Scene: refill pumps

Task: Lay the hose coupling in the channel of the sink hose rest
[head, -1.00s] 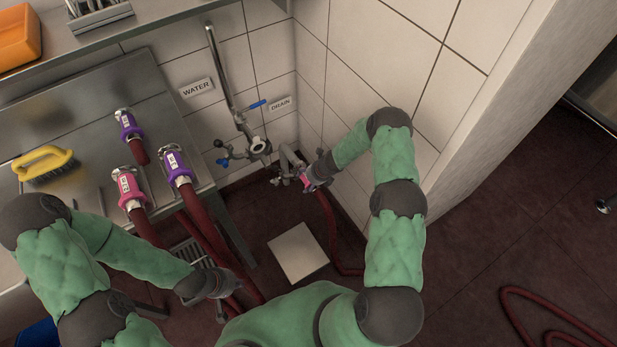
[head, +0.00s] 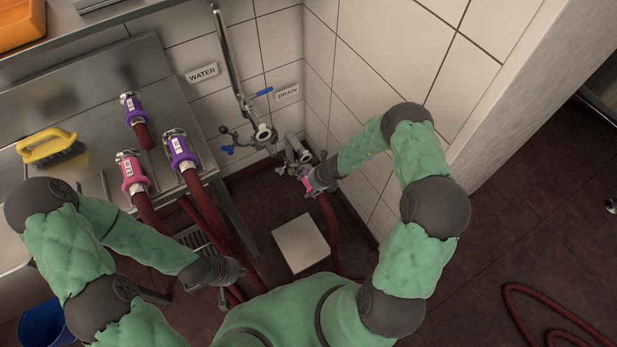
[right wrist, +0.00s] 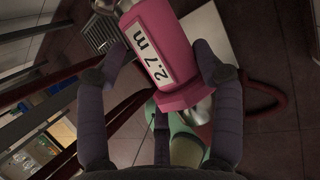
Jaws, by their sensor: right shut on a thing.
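My right gripper (head: 318,180) is shut on a pink hose coupling (head: 309,183), low beside the drain pipework (head: 297,153). I cannot tell whether the coupling's metal end touches the pipe. In the right wrist view the pink coupling (right wrist: 158,55) lies between the two fingers, its label reading "2.7 m". A dark red hose (head: 331,225) hangs from it. At the left, another pink coupling (head: 133,174) and two purple couplings (head: 180,152) (head: 133,109) lie at the steel sink (head: 85,115). I cannot make out a hose rest channel clearly. My left gripper (head: 228,272) is low near the hoses; its jaws are unclear.
A yellow brush (head: 48,146) lies on the sink top. WATER (head: 202,73) and DRAIN (head: 288,93) signs mark the tiled wall, with a blue-handled valve (head: 262,92) between them. A pale square plate (head: 301,243) is on the floor. Hose (head: 545,310) coils at right.

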